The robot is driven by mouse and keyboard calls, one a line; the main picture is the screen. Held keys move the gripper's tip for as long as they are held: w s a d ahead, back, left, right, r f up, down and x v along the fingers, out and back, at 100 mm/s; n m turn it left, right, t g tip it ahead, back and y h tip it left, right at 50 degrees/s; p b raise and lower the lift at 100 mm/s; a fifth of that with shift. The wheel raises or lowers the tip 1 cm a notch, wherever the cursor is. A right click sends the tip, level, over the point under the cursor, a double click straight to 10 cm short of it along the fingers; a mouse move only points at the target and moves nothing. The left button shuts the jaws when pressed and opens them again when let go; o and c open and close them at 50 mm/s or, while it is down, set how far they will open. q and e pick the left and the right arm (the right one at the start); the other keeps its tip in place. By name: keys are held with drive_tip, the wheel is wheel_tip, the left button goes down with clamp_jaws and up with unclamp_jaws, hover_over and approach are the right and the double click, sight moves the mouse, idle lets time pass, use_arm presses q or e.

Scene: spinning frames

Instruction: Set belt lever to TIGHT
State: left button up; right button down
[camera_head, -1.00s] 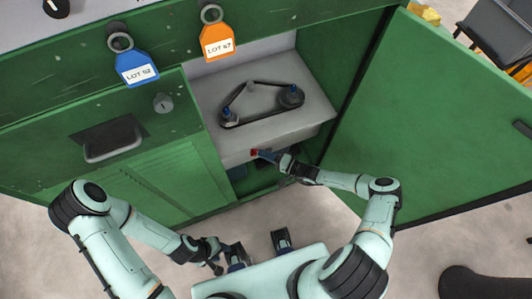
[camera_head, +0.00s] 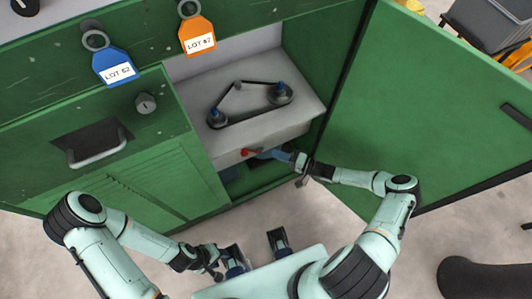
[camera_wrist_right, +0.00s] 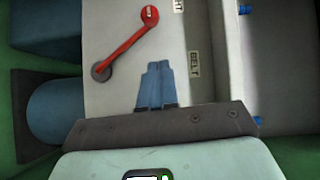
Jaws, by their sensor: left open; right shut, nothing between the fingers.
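The belt lever (camera_wrist_right: 125,45) is a red arm with a round red knob on a grey pivot, on the pale front panel (camera_wrist_right: 115,15) of the belt unit. In the right wrist view it slants from the pivot up to the right. In the head view its red knob (camera_head: 246,152) shows on the unit's front face. My right gripper (camera_wrist_right: 158,66) is shut and empty, its blue fingers beside the lever and apart from it in the wrist view. It also shows in the head view (camera_head: 258,154), right of the knob. My left gripper (camera_head: 214,267) is open, low over the floor.
A BELT label (camera_wrist_right: 194,64) is on the panel; another label is cut off at the top. The belt (camera_head: 245,105) runs around pulleys on the grey shelf (camera_head: 290,117). The green cabinet door (camera_head: 430,110) stands open at right. Blue (camera_head: 115,68) and orange (camera_head: 197,38) lot tags hang above.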

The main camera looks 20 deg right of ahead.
use_arm(q)
drive_tip(key=shift+f, duration=0.1)
use_arm(e)
drive_tip(key=v, duration=0.4)
drive_tip(key=shift+r, duration=0.1)
idle(0.3)
drive_tip(key=s+a+f+n+g+p, duration=0.1)
drive_tip(key=s+a+n+g, duration=0.1)
drive_tip(key=s+a+g, duration=0.45)
drive_tip(key=s+a+f+n+g, duration=0.15)
drive_tip(key=s+a+g, duration=0.25)
drive_tip(key=a, duration=0.5)
drive_tip(key=s+g+h+p, duration=0.2)
drive_tip(key=s+g+h, duration=0.25)
drive_tip(key=s, duration=0.55)
use_arm(q)
drive_tip(key=r, duration=0.1)
drive_tip(key=w+r, duration=0.1)
drive_tip(key=r, duration=0.1)
drive_tip(key=w+r, duration=0.1)
drive_tip(key=shift+r+p, duration=0.15)
drive_tip(key=shift+p, duration=0.2)
use_arm(e)
drive_tip(key=s+d+r+h, duration=0.1)
drive_tip(key=d+r+t+h, duration=0.1)
drive_tip(key=h, duration=0.1)
drive_tip(key=s+d+r+t+h, duration=0.1)
drive_tip(key=shift+s+d+r+n+h, duration=0.25)
drive_tip(key=shift+s+d+n, duration=0.1)
drive_tip(key=shift+d, duration=0.05)
